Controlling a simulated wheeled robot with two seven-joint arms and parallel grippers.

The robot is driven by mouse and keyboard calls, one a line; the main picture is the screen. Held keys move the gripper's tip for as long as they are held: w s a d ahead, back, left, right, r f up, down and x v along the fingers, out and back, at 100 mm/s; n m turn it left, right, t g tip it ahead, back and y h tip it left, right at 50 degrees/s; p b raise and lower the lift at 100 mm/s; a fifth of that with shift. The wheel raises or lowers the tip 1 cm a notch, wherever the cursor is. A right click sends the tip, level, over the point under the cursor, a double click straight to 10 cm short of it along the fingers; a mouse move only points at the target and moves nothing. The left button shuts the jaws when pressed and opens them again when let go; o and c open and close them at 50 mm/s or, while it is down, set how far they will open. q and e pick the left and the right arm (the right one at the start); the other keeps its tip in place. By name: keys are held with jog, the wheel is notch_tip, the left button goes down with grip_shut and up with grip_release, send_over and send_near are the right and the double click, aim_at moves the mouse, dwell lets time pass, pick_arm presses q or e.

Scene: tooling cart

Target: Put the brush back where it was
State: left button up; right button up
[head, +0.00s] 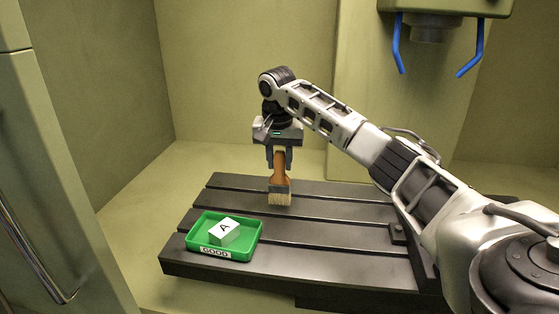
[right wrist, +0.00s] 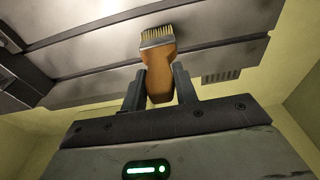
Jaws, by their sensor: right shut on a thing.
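The brush (head: 280,187) has an orange-brown handle, a metal band and pale bristles. My right gripper (head: 279,160) is shut on its handle and holds it upright with the bristles down, over the dark slotted table (head: 330,215). Whether the bristles touch the table I cannot tell. In the right wrist view the brush (right wrist: 158,62) shows between the two fingers of my right gripper (right wrist: 160,88), bristles pointing away from the gripper. My left gripper is not in view.
A green tray (head: 250,240) labelled GOOD stands on the table's front left, with a white block (head: 224,231) marked A in it. A machine head with blue hoses (head: 398,45) hangs at the upper right. The table's middle is clear.

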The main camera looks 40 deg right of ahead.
jog(key=shift+f, duration=0.5)
jog(key=o, duration=1)
jog(key=shift+f, duration=0.1)
jog(key=r, duration=0.4)
jog(key=a+r, duration=0.1)
jog(key=r, duration=0.3)
jog(key=s+r, duration=0.1)
jog(key=r, duration=0.3)
jog(key=shift+a+r, duration=0.15)
jog(key=shift+a, duration=0.05)
